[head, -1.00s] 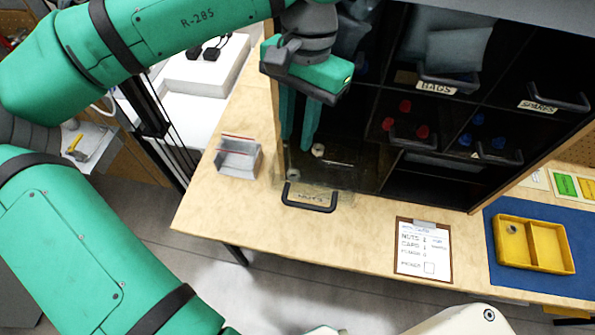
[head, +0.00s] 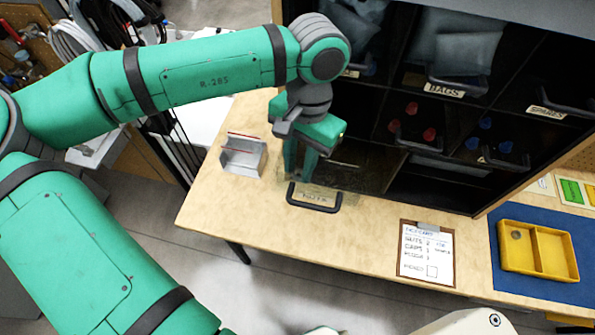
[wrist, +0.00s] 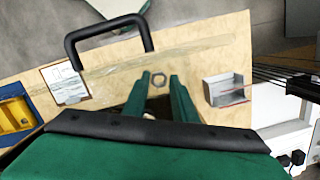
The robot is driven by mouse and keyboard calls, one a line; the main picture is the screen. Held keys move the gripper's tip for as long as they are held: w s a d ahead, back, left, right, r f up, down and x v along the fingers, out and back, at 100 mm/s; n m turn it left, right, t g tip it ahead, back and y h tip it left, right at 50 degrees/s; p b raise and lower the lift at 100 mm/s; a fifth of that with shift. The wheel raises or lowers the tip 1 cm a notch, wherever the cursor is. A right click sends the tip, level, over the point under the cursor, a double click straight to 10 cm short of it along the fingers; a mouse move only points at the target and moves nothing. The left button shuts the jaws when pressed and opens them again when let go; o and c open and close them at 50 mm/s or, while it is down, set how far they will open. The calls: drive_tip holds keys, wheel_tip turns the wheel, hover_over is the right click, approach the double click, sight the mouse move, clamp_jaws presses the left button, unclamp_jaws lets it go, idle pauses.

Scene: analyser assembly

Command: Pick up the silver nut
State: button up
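My gripper (head: 298,177) points down into the clear-fronted nuts bin at the lower left of the black shelf. Its two green fingers are apart, with the tips low in the bin. The nut is hidden in the head view. The bin's dark handle (head: 314,197) is in front of the fingers.
A yellow two-part tray (head: 555,271) on a blue mat (head: 520,293) holds a nut-like ring (head: 516,235) in its left compartment. Bins with red caps (head: 411,108) and blue caps (head: 486,123) adjoin on the right.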

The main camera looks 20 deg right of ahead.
clamp_jaws()
drive_tip(key=shift+w, duration=0.1)
